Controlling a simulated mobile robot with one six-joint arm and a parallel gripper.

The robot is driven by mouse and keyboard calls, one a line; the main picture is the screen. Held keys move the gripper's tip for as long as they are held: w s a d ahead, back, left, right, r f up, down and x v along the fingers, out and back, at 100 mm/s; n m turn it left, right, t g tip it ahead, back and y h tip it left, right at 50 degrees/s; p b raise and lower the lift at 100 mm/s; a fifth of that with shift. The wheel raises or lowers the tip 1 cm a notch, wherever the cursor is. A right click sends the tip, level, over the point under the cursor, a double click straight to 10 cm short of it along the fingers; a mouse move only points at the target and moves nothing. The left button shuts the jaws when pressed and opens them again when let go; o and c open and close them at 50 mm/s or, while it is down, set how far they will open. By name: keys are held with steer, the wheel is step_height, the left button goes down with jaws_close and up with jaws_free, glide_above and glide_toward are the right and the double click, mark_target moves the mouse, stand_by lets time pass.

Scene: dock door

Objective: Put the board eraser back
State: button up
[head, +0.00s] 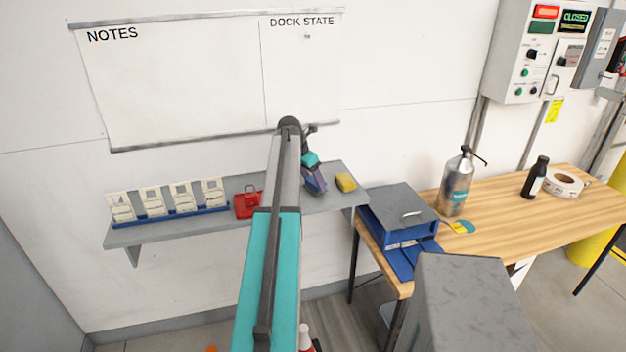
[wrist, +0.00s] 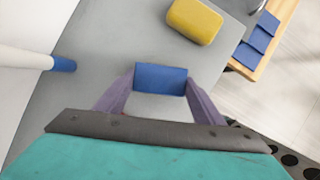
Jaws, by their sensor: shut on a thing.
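My gripper (head: 315,182) points down over the right part of the grey wall shelf (head: 270,207). In the wrist view its purple fingers (wrist: 160,85) are shut on a block with a blue face (wrist: 160,78) and a pale grey face, which looks like the board eraser. In the head view the gripper hides most of this block. I cannot tell whether it touches the shelf. A yellow sponge-like block (head: 346,182) lies on the shelf to the right of the gripper. The whiteboard (head: 190,80), marked NOTES and DOCK STATE, hangs above, with a grey ledge (head: 150,147).
A white rod with a blue end (wrist: 40,62) shows at left in the wrist view. A red case (head: 247,205) and a blue rack of cream cards (head: 170,218) share the shelf. Right of it stand blue-grey drawers (head: 402,208) and a wooden bench (head: 500,205) with a metal bottle (head: 456,187).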

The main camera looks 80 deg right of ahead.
steer(key=shift+f, duration=0.3)
steer(key=shift+f, duration=0.1)
steer(key=o, duration=1.1)
steer(key=shift+w, duration=0.1)
steer(key=b+v, duration=0.2)
steer(key=v, duration=1)
steer(key=shift+b, duration=0.4)
